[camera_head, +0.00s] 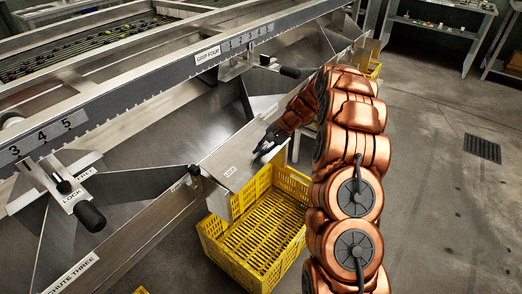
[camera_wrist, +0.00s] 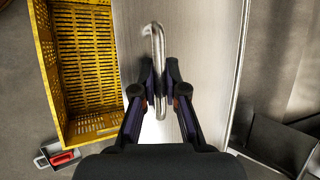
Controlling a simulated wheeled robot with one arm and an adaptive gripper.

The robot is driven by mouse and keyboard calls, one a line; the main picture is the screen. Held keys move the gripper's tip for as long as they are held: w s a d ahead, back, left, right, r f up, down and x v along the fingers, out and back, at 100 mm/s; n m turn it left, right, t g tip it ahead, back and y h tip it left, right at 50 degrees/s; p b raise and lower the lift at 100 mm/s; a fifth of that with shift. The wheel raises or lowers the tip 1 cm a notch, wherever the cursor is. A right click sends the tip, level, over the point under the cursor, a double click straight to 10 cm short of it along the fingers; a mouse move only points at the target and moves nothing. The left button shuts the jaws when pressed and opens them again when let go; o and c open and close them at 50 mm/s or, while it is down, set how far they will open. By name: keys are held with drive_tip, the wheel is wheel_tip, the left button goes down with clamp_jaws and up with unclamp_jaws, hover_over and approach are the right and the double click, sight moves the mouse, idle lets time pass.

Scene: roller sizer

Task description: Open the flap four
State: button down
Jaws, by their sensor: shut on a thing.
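A flat bare-metal flap (camera_head: 240,150) with a small label sits at the end of a chute, just above a yellow crate; I take it as flap four. In the wrist view the brushed flap (camera_wrist: 205,50) fills the middle and carries a bent metal bar handle (camera_wrist: 153,30). My gripper (camera_head: 268,143) is over the flap in the head view. In the wrist view my gripper (camera_wrist: 160,88) is shut on the handle, one finger on each side. The handle's lower part shows between the fingers. In the head view the handle is hidden by the gripper.
The empty yellow crate (camera_head: 255,235) stands on the floor under the flap; it shows in the wrist view too (camera_wrist: 48,75). A lock lever with a black knob (camera_head: 90,216) is at the left, by chute three. The floor at right is open, with a drain grate (camera_head: 482,149).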

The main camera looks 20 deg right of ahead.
drive_tip(key=shift+w+r, duration=0.1)
drive_tip(key=shift+r, duration=0.05)
drive_tip(key=c, duration=1.2)
unclamp_jaws()
drive_tip(key=v, duration=1.2)
